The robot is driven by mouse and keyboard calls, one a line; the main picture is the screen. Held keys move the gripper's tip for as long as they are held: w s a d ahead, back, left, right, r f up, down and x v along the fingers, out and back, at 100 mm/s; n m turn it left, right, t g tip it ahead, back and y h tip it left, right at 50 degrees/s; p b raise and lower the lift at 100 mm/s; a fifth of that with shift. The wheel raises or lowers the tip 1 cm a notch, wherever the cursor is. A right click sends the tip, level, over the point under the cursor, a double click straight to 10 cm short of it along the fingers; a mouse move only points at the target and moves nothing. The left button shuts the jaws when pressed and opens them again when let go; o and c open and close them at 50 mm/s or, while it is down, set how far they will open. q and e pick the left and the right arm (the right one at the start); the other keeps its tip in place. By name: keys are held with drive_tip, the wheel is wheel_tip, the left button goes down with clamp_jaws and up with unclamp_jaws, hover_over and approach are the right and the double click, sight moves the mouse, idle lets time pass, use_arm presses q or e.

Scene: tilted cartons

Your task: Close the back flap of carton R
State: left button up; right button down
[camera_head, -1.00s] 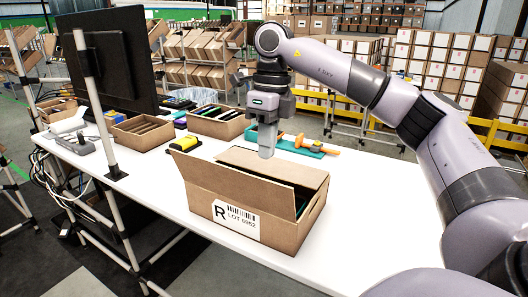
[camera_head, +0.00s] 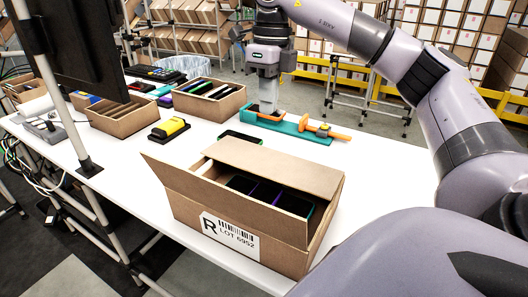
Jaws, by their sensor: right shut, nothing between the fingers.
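Carton R (camera_head: 185,205) is a brown box on the white table, with a label reading "R LOT 6952" on its front. Its back flap (camera_head: 275,168) leans inward over the rear part of the opening, not flat. Dark devices (camera_head: 290,203) with green and purple edges show inside between the flaps. My right gripper (camera_head: 268,112) is shut and empty. It points down beyond the carton, apart from it, in front of or over the teal tray. My left gripper is out of view.
The teal tray (camera_head: 300,132) holds an orange-handled tool (camera_head: 325,132). A yellow-black device (camera_head: 168,129), a dark device (camera_head: 240,137) and open boxes (camera_head: 130,120) (camera_head: 210,100) lie behind. A monitor (camera_head: 65,50) on a post stands left. White table shows right of the carton.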

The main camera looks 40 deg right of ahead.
sight(264, 172)
drive_tip(key=f, duration=0.4)
drive_tip(key=a+f+p, duration=0.1)
drive_tip(key=f, duration=0.8)
drive_tip(key=shift+s+a+f, duration=0.15)
drive_tip(key=shift+s+f, duration=0.05)
drive_tip(key=shift+f, duration=0.2)
drive_tip(key=shift+f, duration=0.1)
